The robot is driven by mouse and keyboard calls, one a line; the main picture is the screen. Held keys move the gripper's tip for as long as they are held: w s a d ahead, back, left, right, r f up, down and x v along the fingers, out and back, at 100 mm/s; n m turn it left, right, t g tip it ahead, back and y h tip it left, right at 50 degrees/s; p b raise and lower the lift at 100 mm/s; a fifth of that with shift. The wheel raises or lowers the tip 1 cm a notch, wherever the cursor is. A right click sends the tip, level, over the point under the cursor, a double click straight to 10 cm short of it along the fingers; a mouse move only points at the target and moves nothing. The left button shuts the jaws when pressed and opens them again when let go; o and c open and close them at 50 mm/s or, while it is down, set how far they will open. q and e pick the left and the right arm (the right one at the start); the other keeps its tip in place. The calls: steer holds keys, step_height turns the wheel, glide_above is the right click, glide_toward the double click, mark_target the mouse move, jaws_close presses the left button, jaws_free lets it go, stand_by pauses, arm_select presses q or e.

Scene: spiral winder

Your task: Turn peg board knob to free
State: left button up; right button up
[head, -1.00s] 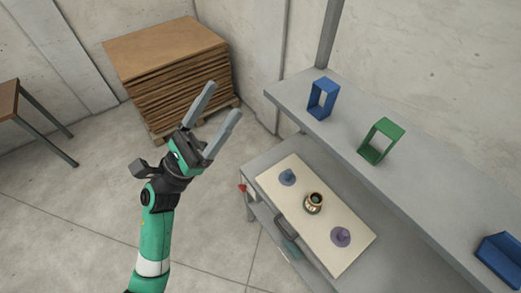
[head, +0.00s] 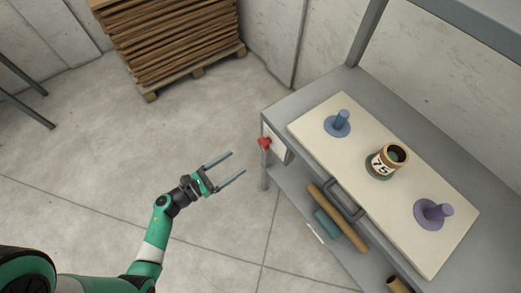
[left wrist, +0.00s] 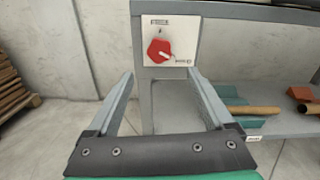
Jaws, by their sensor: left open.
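The red knob (head: 265,143) sits on a pale plate at the left end of the grey workbench. In the left wrist view the knob (left wrist: 159,50) is ahead, on a whitish plate (left wrist: 171,40) with small labels too fine to read. My left gripper (head: 238,163) is open and empty, pointing toward the bench end, left of the knob and apart from it. In the left wrist view its fingers (left wrist: 160,77) stand either side of the knob plate's post. The peg board (head: 312,124) lies on the bench top with a blue peg, a cylinder marked 75 and a purple peg.
A grey handle (head: 345,203) is at the board's front edge. A lower shelf holds a brown tube (head: 338,217) and a teal item (head: 327,224). A pallet of brown sheets (head: 170,45) stands at the back left. The floor around the left arm is clear.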

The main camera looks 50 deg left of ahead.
mark_target(261, 145)
arm_select(q)
steer(key=w+b, duration=0.1)
steer(key=w, duration=0.3)
steer(key=w+b, duration=0.1)
steer(key=w, duration=0.2)
steer(key=w+d, duration=0.1)
steer(key=w, duration=0.3)
steer(key=shift+w+d+r+b, duration=0.1)
steer(key=shift+w+b, duration=0.25)
steer(key=shift+b, duration=0.05)
jaws_close()
